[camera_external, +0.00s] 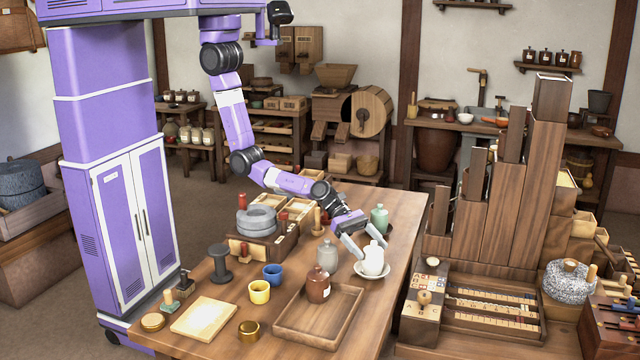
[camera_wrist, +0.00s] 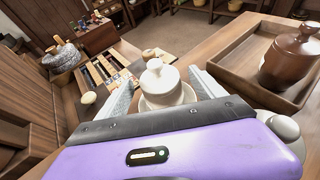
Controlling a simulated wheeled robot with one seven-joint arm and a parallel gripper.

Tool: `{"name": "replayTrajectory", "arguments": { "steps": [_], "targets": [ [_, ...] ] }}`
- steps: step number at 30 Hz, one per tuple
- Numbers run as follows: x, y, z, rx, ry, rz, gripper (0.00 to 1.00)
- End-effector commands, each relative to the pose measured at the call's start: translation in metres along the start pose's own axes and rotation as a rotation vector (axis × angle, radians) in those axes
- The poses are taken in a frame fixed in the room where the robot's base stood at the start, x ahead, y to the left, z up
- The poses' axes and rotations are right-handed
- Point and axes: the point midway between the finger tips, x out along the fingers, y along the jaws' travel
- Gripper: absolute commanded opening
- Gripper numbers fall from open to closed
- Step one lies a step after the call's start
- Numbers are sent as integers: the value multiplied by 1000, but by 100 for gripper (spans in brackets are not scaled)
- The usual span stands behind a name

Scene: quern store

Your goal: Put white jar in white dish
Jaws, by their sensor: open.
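The white jar (camera_external: 374,254), with a knobbed lid, stands upright at the right side of the wooden table. The white dish (camera_external: 360,270) is directly under it, and the jar appears to rest in it. The jar also shows in the wrist view (camera_wrist: 160,82), with a white rim below it that looks like the dish (camera_wrist: 147,106). My gripper (camera_external: 368,247) is open, with one finger on each side of the jar. In the wrist view my gripper (camera_wrist: 163,88) shows gaps between the fingers and the jar. The dish's far side is hidden.
A green jar (camera_external: 379,218) stands just behind, and a grey jar (camera_external: 327,256) to the left. The table's right edge is close.

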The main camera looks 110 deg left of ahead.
Motion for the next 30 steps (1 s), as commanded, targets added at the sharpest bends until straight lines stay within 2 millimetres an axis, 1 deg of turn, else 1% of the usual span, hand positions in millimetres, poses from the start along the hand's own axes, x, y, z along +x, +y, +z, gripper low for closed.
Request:
{"name": "replayTrajectory", "arguments": {
  "steps": [1, 6, 9, 12, 18, 30],
  "targets": [
    [-12, 0, 1, -1, 0, 2, 79],
    [-42, 0, 0, 0, 0, 2, 79],
    [-56, 1, 0, 0, 0, 2, 79],
    [-66, 1, 0, -1, 0, 2, 79],
    [-73, 0, 0, 0, 1, 1, 79],
    [-73, 0, 0, 0, 0, 1, 79]
  ]
}}
